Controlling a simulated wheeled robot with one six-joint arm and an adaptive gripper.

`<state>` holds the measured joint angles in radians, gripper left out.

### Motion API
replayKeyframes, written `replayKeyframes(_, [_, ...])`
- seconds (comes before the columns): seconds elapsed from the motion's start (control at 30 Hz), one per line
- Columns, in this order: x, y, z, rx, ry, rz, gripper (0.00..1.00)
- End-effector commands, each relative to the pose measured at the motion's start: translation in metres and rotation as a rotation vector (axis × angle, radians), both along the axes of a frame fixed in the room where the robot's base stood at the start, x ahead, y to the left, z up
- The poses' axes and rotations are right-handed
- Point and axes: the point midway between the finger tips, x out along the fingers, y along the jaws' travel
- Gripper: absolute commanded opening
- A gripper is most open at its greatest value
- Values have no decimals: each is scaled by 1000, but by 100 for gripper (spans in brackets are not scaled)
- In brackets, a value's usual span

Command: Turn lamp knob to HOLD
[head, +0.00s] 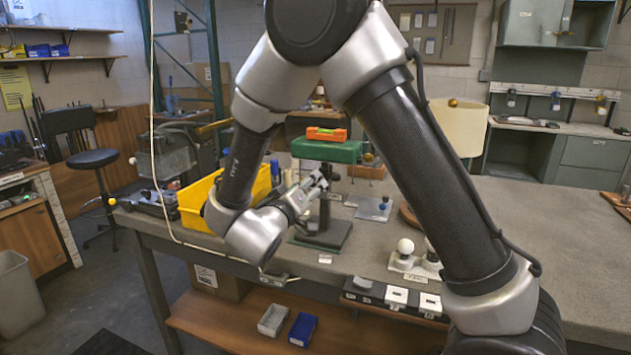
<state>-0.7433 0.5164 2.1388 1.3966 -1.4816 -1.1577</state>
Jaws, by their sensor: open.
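My gripper (318,183) is in the middle of the head view, above the workbench and in front of a dark post. Its fingers are small here and point up and right; nothing shows between them. A lamp with a cream shade (462,126) and a small gold ball (453,102) on top stands to the right, partly behind my arm. A round brown base (408,214) shows beside my arm below the shade. A white round knob (405,246) sits on a small labelled block nearer the bench's front. I cannot read a HOLD mark or tell which knob bears it.
A yellow bin (195,207) stands left of my gripper. A green block (327,151) with an orange level (326,133) on top is behind it. The workbench (575,255) is clear at right.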

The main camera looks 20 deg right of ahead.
Motion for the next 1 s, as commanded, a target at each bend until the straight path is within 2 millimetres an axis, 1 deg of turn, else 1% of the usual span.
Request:
replayKeyframes(0.1, [17, -14, -1, 2, 1, -3, 60])
replayKeyframes(0.3, [40, -30, -1, 2, 1, 0, 60])
replayKeyframes(0.47, [48, -35, -1, 2, 0, 2, 60])
replayKeyframes(0.67, [48, -35, 0, 2, 1, 2, 60])
replayKeyframes(0.7, [48, -35, 0, 3, 0, 2, 58])
replayKeyframes(0.77, [48, -35, 0, 3, 1, 3, 47])
replayKeyframes(0.8, [48, -35, 0, 3, 1, 3, 40])
replayKeyframes(0.93, [48, -35, 0, 3, 1, 3, 16])
replayKeyframes(0.97, [48, -35, 0, 3, 1, 3, 14])
replayKeyframes(1.0, [48, -35, 0, 3, 1, 3, 14])
